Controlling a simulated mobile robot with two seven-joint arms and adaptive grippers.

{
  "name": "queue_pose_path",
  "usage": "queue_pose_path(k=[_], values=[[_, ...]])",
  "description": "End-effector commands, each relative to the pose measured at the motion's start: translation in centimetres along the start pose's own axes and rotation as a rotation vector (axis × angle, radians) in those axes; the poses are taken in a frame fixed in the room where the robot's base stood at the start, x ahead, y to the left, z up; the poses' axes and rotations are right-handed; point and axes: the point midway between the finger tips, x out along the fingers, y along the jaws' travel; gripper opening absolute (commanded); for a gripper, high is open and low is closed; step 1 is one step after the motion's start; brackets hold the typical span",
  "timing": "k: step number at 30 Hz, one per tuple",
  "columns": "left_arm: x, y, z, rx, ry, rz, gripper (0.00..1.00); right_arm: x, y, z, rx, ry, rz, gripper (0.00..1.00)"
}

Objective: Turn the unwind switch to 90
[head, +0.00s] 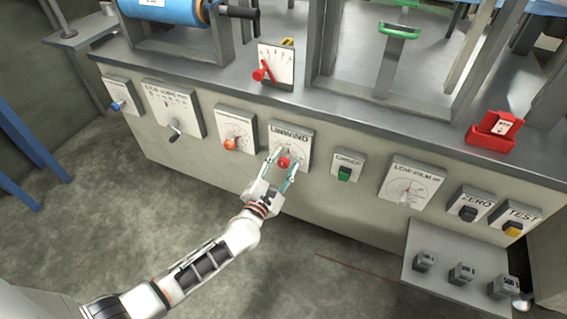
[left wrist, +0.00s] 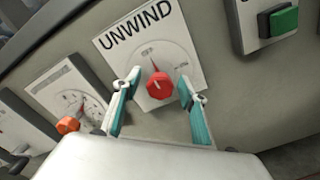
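The unwind switch is a red knob (head: 283,163) on a white dial plate marked UNWIND (head: 290,136), on the front of the grey machine. In the left wrist view the red knob (left wrist: 158,86) shows below the UNWIND lettering, with a thin pointer aimed upward and slightly left. The dial's numbers are too blurred to read. My left gripper (head: 281,166) is open, its two teal-lined fingers on either side of the knob. The fingers (left wrist: 157,98) appear apart from the knob in the left wrist view. My right gripper is not in view.
An orange knob (head: 230,144) is on the dial to the left, and a green CREEP switch (head: 344,174) is to the right. A LOW-FILM dial (head: 410,185) lies further right. A small shelf (head: 440,285) with several weights projects at lower right. The floor in front is open.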

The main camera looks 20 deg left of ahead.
Motion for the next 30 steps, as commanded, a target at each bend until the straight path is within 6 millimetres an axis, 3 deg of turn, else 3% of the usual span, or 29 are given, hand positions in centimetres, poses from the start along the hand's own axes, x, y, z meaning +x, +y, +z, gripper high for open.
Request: queue_pose_path(k=[1, 4, 17, 30], values=[[-0.02, -0.01, 0.00, 0.000, 0.000, 0.000, 0.29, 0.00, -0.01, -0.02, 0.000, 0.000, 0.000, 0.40], [-0.03, -0.01, 0.00, 0.000, 0.000, 0.000, 0.03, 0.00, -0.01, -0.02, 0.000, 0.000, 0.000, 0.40], [-0.01, 0.06, 0.10, 0.055, -0.001, 0.001, 0.03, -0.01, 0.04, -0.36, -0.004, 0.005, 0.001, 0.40], [0.06, 0.18, 0.25, 0.394, -0.001, 0.003, 0.03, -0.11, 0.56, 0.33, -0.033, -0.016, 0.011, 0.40]])
